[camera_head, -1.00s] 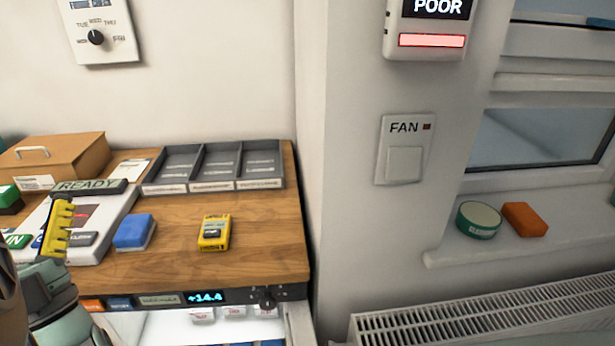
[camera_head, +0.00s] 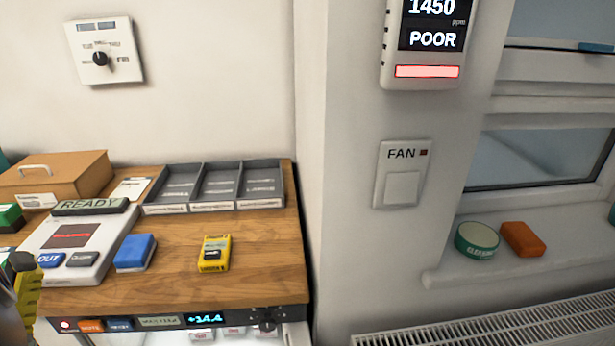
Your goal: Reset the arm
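My gripper (camera_head: 22,285) shows only in part at the lower left edge of the head view, with a yellow toothed piece and a dark part beside it. It is in front of the table's left front corner, near the white device with the OUT button (camera_head: 50,260). Most of the gripper and the arm is cut off by the picture edge. I cannot tell whether the fingers are apart or whether they hold the yellow piece.
The wooden table (camera_head: 265,275) carries a grey divided tray (camera_head: 212,205), a brown box (camera_head: 60,178), a blue block (camera_head: 135,252) and a yellow device (camera_head: 214,253). A FAN switch (camera_head: 402,188) is on the wall. A round tin (camera_head: 477,240) and an orange block (camera_head: 521,239) lie on the sill.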

